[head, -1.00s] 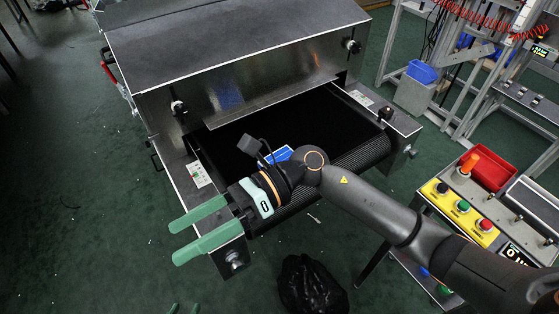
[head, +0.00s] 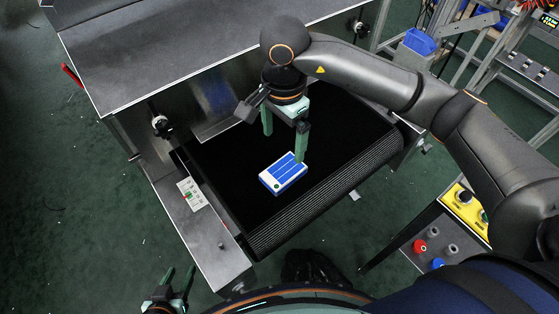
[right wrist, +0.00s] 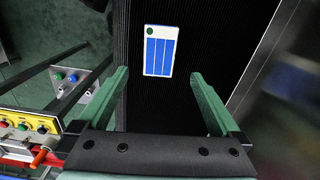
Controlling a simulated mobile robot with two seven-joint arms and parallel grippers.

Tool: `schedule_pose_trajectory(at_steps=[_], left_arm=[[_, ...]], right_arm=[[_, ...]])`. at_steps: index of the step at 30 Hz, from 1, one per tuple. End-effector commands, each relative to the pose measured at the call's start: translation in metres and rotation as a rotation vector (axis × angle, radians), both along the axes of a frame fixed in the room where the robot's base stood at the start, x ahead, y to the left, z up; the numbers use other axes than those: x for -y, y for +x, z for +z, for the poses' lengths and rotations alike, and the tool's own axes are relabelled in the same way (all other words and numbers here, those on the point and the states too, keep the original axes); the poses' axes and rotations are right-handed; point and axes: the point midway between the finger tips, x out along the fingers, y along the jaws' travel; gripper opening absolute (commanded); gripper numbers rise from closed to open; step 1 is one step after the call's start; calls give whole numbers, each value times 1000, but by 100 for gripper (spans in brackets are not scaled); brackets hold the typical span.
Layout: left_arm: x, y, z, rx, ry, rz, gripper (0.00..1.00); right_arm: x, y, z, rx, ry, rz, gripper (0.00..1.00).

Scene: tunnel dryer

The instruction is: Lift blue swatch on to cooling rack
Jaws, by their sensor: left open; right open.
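The blue swatch (head: 284,173) is a flat blue and white rectangle with a dark green dot. It lies on the black conveyor belt (head: 222,150) at the dryer's mouth. In the right wrist view the swatch (right wrist: 160,50) lies beyond my fingertips, between their lines. My right gripper (head: 285,147) is open and empty, pointing down over the belt, just behind the swatch in the head view; I cannot tell if a finger touches it. It also shows in the right wrist view (right wrist: 160,77). My left gripper (head: 181,280) is open and empty at the bottom left. No cooling rack is recognisable.
The dryer's metal hood (head: 200,50) stands behind the belt. A side rail with a label (head: 190,194) runs along its left. A control panel (head: 458,213) with buttons stands at the right. A blue bin (head: 419,42) sits at the back right.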

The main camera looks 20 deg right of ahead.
Motion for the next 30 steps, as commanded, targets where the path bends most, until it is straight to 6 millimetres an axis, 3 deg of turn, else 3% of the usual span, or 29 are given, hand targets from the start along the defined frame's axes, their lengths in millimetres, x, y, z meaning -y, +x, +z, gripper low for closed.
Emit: schedule_pose_trajectory(at_steps=[3,9,14,24,30], left_arm=[[0,-7,-2,-14,0,1,50],[0,-9,-3,-17,0,1,50],[-1,-9,-2,-15,1,1,50],[-3,-7,3,-11,3,4,50],[-3,-7,3,-11,3,5,50]], right_arm=[[0,-1,-24,-6,-1,0,100],[0,-1,-54,-4,2,0,100],[0,0,-64,-3,2,-1,100],[2,3,-109,-4,2,0,100],[2,4,-113,0,2,0,100]])
